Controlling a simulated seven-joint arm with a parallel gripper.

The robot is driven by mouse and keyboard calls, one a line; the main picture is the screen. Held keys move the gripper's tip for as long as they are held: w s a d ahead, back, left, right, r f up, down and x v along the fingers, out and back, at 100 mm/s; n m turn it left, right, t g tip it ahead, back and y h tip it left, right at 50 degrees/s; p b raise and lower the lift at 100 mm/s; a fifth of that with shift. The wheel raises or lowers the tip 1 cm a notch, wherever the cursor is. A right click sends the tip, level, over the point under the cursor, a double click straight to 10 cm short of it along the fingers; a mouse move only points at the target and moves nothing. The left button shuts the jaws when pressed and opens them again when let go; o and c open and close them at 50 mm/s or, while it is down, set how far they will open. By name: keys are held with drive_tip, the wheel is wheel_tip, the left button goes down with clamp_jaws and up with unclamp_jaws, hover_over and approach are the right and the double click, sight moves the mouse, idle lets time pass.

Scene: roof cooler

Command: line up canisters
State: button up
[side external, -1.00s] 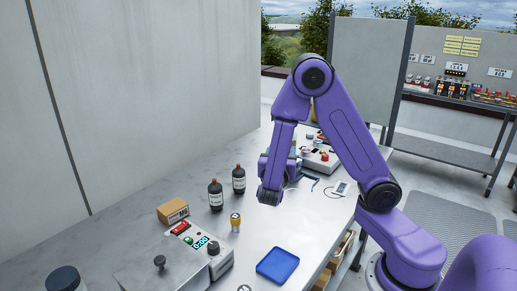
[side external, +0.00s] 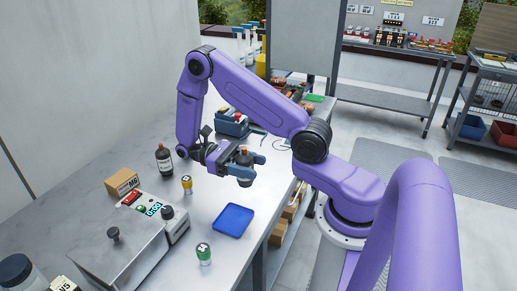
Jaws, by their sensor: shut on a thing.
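My gripper (side external: 248,166) is shut on a dark bottle (side external: 244,157) with a black cap, held over the table to the right of the other objects; its blue fingers hide part of the bottle. A second dark bottle (side external: 163,160) with a pale label stands upright at the back left, beside a cardboard box. A small yellow-topped canister (side external: 187,185) stands in front of that bottle. A green-topped canister (side external: 203,254) stands nearer the front edge. A flat blue tray (side external: 233,220) lies empty below and in front of my gripper.
A metal cooler with a control panel (side external: 155,208) stands on the left, with a cardboard box (side external: 122,183) behind it. A blue toolbox (side external: 232,124) and other gear sit farther back. Bare tabletop lies around the blue tray.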

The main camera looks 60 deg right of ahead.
drive_tip(key=w+a+r+m+t+y, duration=0.1)
drive_tip(key=w+a+m+t+y, duration=0.8)
drive_tip(key=w+m+y, duration=0.6)
drive_tip(key=w+d+r+m+t+y, duration=0.1)
drive_tip(key=w+d+r+m+t, duration=0.25)
drive_tip(key=w+t, duration=0.4)
drive_tip(key=w+d+r+m+t+y, duration=0.1)
drive_tip(key=w+d+r+m+t, duration=0.25)
drive_tip(key=t, duration=0.65)
drive_tip(key=w+d+r+m+t+h, duration=0.2)
drive_tip(key=w+d+m+t+h, duration=0.55)
drive_tip(key=d+m, duration=0.2)
drive_tip(key=d+r+m+t+h, duration=0.1)
drive_tip(key=d+r+m+h, duration=0.15)
drive_tip(key=d+h, duration=0.5)
drive_tip(key=d+r+m+t+h, duration=0.15)
drive_tip(key=d+m+h, duration=0.25)
drive_tip(key=d, duration=0.6)
drive_tip(key=shift+g, duration=0.35)
drive_tip(key=shift+f, duration=10.4)
drive_tip(key=shift+f, duration=0.55)
